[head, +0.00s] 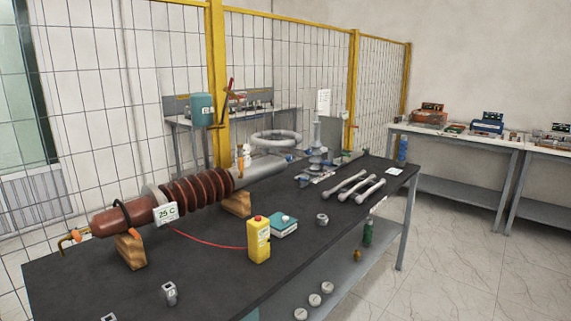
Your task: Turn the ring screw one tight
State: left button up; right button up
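A brown ribbed bushing (196,187) lies on wooden blocks (131,251) along the far side of the dark table (300,255). Its right end is a grey cylinder (264,167). A large grey ring (277,135) sits behind that cylinder. Small metal parts lie on the table: one near the middle (322,219), another at the front left (170,292), and one cut by the bottom edge (108,317). I cannot tell which thing is the ring screw. Neither of my grippers is in view.
A yellow device (258,240) with a red cable stands mid-table beside a teal box (284,227). Several grey rods (352,187) and an upright insulator (316,150) are farther back. Grey discs (314,299) rest on the lower shelf. The table's front middle is mostly clear.

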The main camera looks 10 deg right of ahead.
aim_at(290, 159)
jog(key=u, duration=1.2)
jog(key=i, duration=0.15)
jog(key=z, duration=3.15)
jog(key=i, duration=3.05)
jog(key=u, duration=2.8)
